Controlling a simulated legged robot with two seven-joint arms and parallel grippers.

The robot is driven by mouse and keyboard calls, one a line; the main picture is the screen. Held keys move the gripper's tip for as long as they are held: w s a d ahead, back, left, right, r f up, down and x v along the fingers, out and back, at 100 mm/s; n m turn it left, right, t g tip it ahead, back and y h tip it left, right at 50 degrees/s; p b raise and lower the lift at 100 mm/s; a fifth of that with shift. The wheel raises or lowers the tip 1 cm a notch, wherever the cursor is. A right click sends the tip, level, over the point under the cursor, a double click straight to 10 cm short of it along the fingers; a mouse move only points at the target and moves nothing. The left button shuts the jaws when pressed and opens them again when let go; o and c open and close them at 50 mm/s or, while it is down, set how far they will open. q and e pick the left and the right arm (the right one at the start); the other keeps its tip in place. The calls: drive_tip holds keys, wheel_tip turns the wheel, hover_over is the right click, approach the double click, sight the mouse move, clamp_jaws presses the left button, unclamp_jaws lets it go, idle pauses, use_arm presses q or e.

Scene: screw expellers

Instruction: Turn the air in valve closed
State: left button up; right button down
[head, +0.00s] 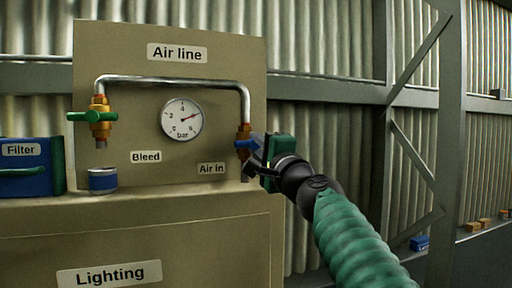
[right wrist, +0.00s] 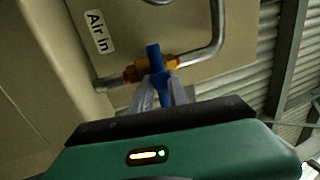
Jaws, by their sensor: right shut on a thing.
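The air in valve (head: 244,131) is a brass body on the right leg of the metal pipe, beside the "Air in" label (head: 211,169). Its blue handle (head: 243,144) lies crosswise to the pipe. In the right wrist view the brass body (right wrist: 150,67) sits on the pipe and the blue handle (right wrist: 153,56) stands across it. My right gripper (right wrist: 158,88) is shut on the blue handle, with a finger on each side. In the head view my right gripper (head: 257,147) reaches the valve from the right and partly hides it. My left gripper is not in view.
A gauge (head: 182,119) has its needle pointing right and slightly up. A green-handled bleed valve (head: 99,117) hangs above a blue can (head: 103,180) on the ledge. A blue filter box (head: 30,178) stands at the left.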

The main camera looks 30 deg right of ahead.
drive_tip(key=shift+w+f, duration=0.15)
drive_tip(key=shift+f, duration=0.2)
drive_tip(key=c, duration=1.5)
unclamp_jaws()
drive_tip(key=shift+o, duration=1)
drive_tip(key=shift+r, duration=0.1)
drive_tip(key=shift+d, duration=0.15)
drive_tip(key=shift+s, duration=0.25)
drive_tip(key=b+v, duration=1.1)
drive_tip(key=v, duration=0.5)
drive_tip(key=shift+s+b, duration=0.3)
drive_tip(key=shift+b, duration=0.1)
